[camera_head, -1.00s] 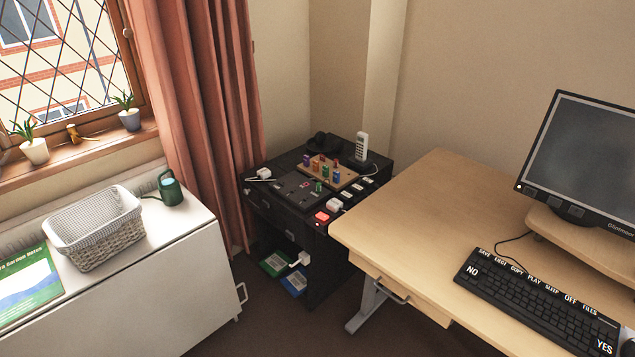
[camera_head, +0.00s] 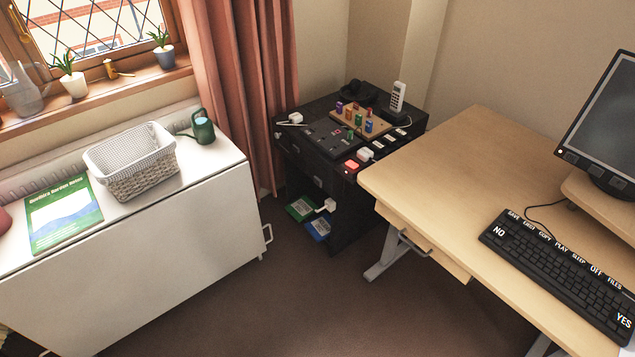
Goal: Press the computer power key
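The computer monitor (camera_head: 606,120) stands at the right edge of the view on a wooden riser (camera_head: 597,203), partly cut off. Its screen is dark grey. A row of small buttons (camera_head: 578,160) runs along its lower bezel; I cannot tell which is the power key. The black keyboard (camera_head: 560,268) lies on the desk (camera_head: 465,165) in front of it, with large white labels such as NO, SAVE, COPY, PLAY, OFF, FILES and YES. Neither of my grippers is in view.
A black cabinet (camera_head: 345,215) with a phone (camera_head: 397,97), colored pegs and a red switch (camera_head: 351,165) stands left of the desk. A white cabinet (camera_head: 150,265) with a basket (camera_head: 130,165), watering can (camera_head: 203,128) and green book (camera_head: 62,212) is at left. Carpet (camera_head: 300,310) between is clear.

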